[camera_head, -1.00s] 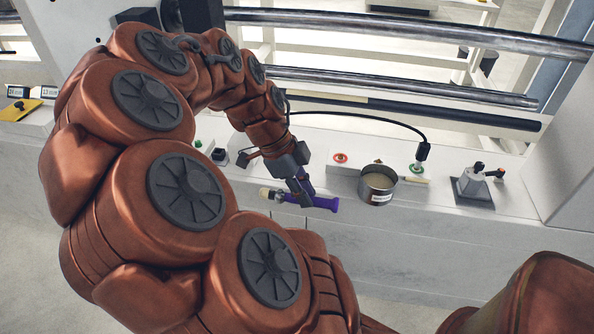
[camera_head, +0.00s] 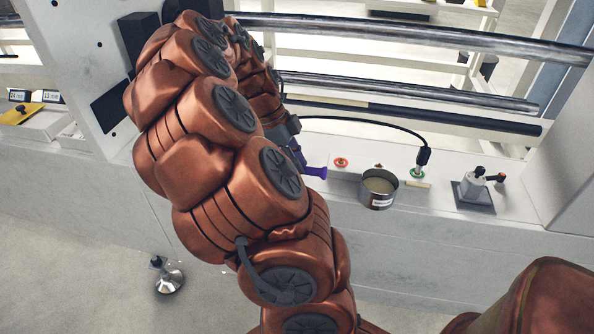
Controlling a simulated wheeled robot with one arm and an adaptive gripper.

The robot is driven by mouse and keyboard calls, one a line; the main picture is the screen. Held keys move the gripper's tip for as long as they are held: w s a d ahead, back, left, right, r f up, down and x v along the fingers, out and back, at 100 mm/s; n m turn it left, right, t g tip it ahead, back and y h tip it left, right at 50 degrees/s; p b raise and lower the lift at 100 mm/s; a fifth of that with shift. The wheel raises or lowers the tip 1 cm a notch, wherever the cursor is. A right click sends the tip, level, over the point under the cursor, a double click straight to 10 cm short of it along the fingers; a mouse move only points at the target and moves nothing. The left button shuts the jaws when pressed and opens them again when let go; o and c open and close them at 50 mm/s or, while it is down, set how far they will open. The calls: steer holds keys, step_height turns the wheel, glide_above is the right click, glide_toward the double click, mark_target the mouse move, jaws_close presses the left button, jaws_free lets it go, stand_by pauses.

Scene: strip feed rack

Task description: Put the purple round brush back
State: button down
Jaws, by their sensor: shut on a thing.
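The purple round brush (camera_head: 316,172) shows only its purple handle end, sticking out to the right from behind my arm. Its bristle end is hidden. My gripper (camera_head: 298,154) is mostly hidden behind my copper-coloured arm; a dark part of it shows at the brush handle. It is shut on the brush, above or close to the white ledge; the exact height cannot be told. A round metal tin (camera_head: 378,189) with a pale label and light brown contents stands on the ledge, right of the brush and apart from it.
A red round button (camera_head: 341,162) and a green-based fitting (camera_head: 417,172) with a black cable lie behind the tin. A grey lever fixture (camera_head: 475,188) stands at the right. Long metal rollers (camera_head: 420,92) cross behind the ledge. A yellow item (camera_head: 20,113) is at far left.

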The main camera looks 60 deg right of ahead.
steer(key=shift+w+d, duration=0.1)
steer(key=shift+d, duration=0.1)
steer(key=shift+f, duration=1.8)
steer(key=shift+f, duration=0.1)
steer(key=c, duration=1)
jaws_free()
steer(key=shift+c, duration=0.2)
steer(key=v, duration=1.1)
steer(key=shift+w+p, duration=0.1)
steer(key=shift+p, duration=0.2)
steer(key=shift+w+a+r, duration=0.1)
steer(key=shift+r, duration=0.45)
